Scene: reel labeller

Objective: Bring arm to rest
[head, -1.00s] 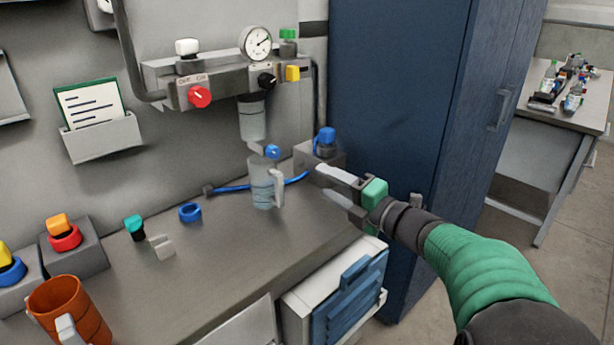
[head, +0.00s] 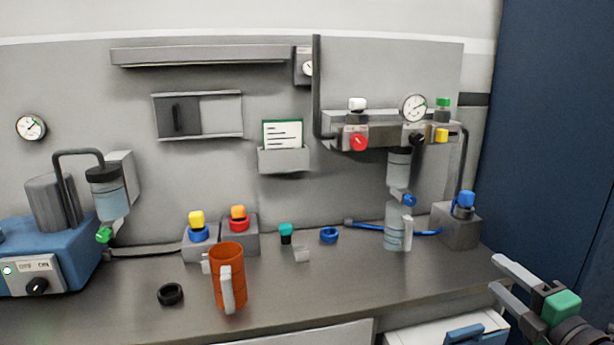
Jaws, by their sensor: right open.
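My right gripper (head: 510,285) is at the lower right of the head view, its two grey fingers apart with nothing between them. It is in front of the bench's right end, to the right of and nearer than the clear jug (head: 397,230), and clear of it. My left gripper is out of the picture.
The grey bench (head: 330,285) carries an orange mug (head: 228,278), a black ring (head: 170,294), a blue ring (head: 329,234) and a grey block (head: 456,226) with a blue cap. A blue machine (head: 60,245) stands left. A blue cabinet (head: 550,140) rises at right.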

